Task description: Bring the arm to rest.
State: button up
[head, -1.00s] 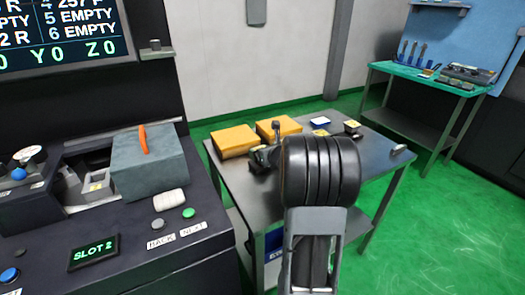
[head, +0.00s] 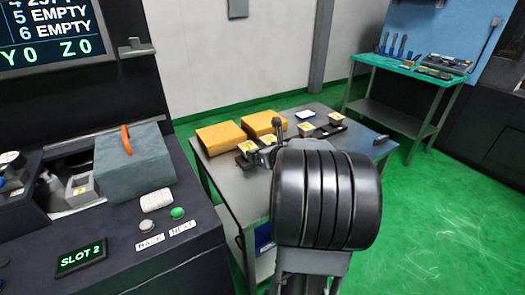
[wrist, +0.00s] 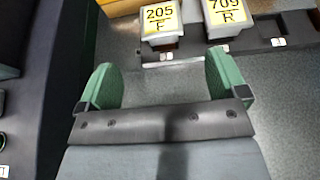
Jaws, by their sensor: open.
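My gripper (wrist: 163,88) shows in the wrist view with its two green fingers apart and nothing between them. It is above the grey metal table. Two small grey blocks with yellow labels, 205 F (wrist: 160,22) and 709 R (wrist: 228,16), sit in a dark holder just beyond the fingertips, apart from them. In the head view my black arm stands in front of the table (head: 235,200) and hides much of its right half and most of my gripper.
Two orange-yellow boxes (head: 220,138) lie at the table's back left. The machine console, with a lit SLOT 2 display (head: 81,258) and a grey block with an orange handle (head: 134,160), stands at left. A green-topped bench (head: 410,68) is at back right. Green floor is open at right.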

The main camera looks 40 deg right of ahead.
dwell(0.3)
jog(key=s+d+f+m+g+h, duration=0.1)
jog(key=m, duration=0.3)
jog(key=s+d+f+m+g+h, duration=0.1)
jog(key=d+m, duration=0.1)
jog(key=m, duration=0.2)
jog(key=s+d+m+g+h, duration=0.1)
jog(key=m, duration=0.3)
jog(key=shift+s+d+f+h, duration=0.25)
jog(key=shift+d+f+h, duration=0.1)
jog(key=shift+f+h, duration=0.05)
jog(key=m, duration=0.2)
jog(key=s+m+g, duration=0.1)
jog(key=m, duration=0.1)
jog(key=s+m+g+h, duration=0.1)
jog(key=m, duration=0.1)
jog(key=shift+d+p, duration=0.15)
jog(key=shift+p, duration=0.25)
jog(key=s+a+r+m+g+y+p, duration=0.1)
jog(key=s+a+r+m+y+p, duration=0.1)
jog(key=a, duration=0.8)
jog(key=s+a+r+m+g+y+p, duration=0.2)
jog(key=a+r+m+p, duration=0.4)
jog(key=a, duration=0.4)
jog(key=s+a+r+m+g+y+p, duration=0.1)
jog(key=s+a+r+m+p, duration=0.3)
jog(key=a+m, duration=0.4)
jog(key=shift+s+a+r+g+y+p, duration=0.35)
jog(key=shift+a+r+y, duration=0.5)
jog(key=shift+a, duration=0.4)
